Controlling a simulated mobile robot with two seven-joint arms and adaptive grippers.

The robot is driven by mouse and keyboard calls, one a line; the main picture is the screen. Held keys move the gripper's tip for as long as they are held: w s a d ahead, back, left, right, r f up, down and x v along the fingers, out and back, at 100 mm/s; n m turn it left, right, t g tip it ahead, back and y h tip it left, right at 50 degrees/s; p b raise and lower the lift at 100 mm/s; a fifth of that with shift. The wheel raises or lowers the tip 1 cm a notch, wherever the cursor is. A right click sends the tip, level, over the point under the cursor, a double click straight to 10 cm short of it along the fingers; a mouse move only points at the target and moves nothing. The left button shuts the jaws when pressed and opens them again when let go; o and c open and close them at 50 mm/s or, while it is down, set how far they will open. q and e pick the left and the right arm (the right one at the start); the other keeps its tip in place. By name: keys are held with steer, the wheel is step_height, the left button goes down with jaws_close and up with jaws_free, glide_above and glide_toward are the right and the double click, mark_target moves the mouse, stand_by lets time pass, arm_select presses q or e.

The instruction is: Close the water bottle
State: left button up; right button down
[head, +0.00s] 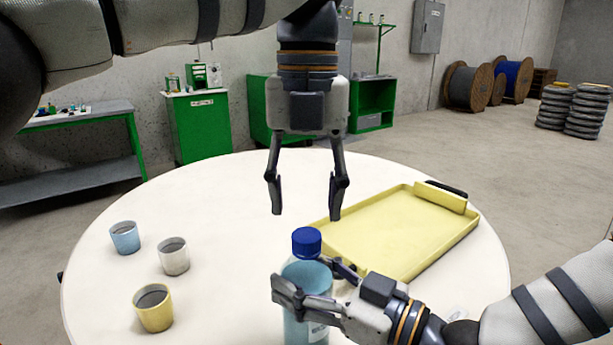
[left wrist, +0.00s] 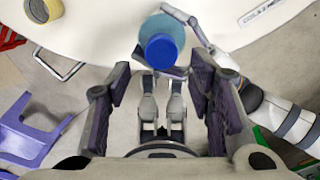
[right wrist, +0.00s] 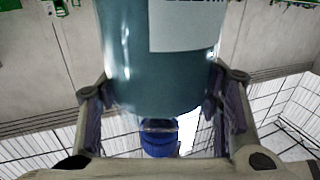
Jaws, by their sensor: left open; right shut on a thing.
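The water bottle (head: 306,275) is translucent blue with a white label and stands upright at the table's front middle. Its blue cap (head: 307,241) sits on top of the neck; how tightly it is seated I cannot tell. The cap also shows in the left wrist view (left wrist: 161,50) and the right wrist view (right wrist: 159,138). My right gripper (head: 315,282) is shut around the bottle's upper body from the right. My left gripper (head: 306,207) is open and empty, pointing down, its fingers apart and not touching the cap, which lies just beyond the fingertips in the left wrist view.
A yellow tray (head: 395,232) lies on the round white table (head: 220,200), right of the bottle. A blue cup (head: 124,238), a white cup (head: 173,257) and a yellow cup (head: 153,308) stand at the left. The table between cups and bottle is clear.

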arm_select(q)
steer(key=n, duration=0.7)
steer(key=shift+r+n, duration=0.2)
steer(key=shift+n, duration=0.2)
steer(key=n, duration=0.4)
steer(key=shift+r, duration=0.1)
steer(key=n, duration=0.7)
steer(key=shift+r, duration=0.2)
steer(key=n, duration=0.4)
steer(key=shift+r, duration=0.15)
steer(key=n, duration=0.7)
steer(key=shift+r, duration=0.25)
steer(key=n, duration=0.4)
steer(key=shift+r, duration=0.15)
steer(key=n, duration=0.5)
steer(key=shift+r+n, duration=0.25)
steer(key=shift+n, duration=0.15)
steer(key=n, duration=0.3)
steer(key=shift+r+n, duration=0.15)
steer(key=shift+n, duration=0.15)
